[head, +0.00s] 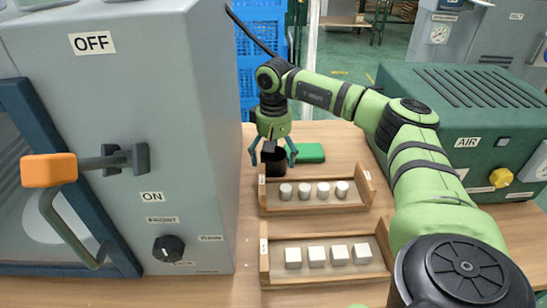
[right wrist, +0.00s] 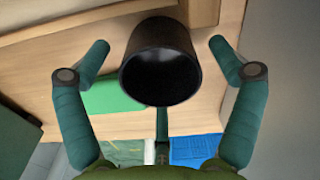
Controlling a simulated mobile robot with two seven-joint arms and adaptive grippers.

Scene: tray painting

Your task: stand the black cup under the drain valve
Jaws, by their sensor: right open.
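The black cup (head: 278,164) stands upright on the wooden table behind the nearer of its neighbouring trays, partly hidden by my right gripper (head: 272,160). In the right wrist view the cup (right wrist: 128,72) shows its open mouth between the two green fingers of the gripper (right wrist: 160,47). The fingers are spread, with a gap on each side of the cup, and hold nothing. My left gripper is not in view. I cannot make out a drain valve in either view.
A green block (head: 310,153) lies right of the cup. Wooden trays with white round pieces (head: 315,209) and white cubes (head: 325,277) stand in front. A grey cabinet (head: 205,200) closes off the left; a green AIR unit (head: 470,110) stands right.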

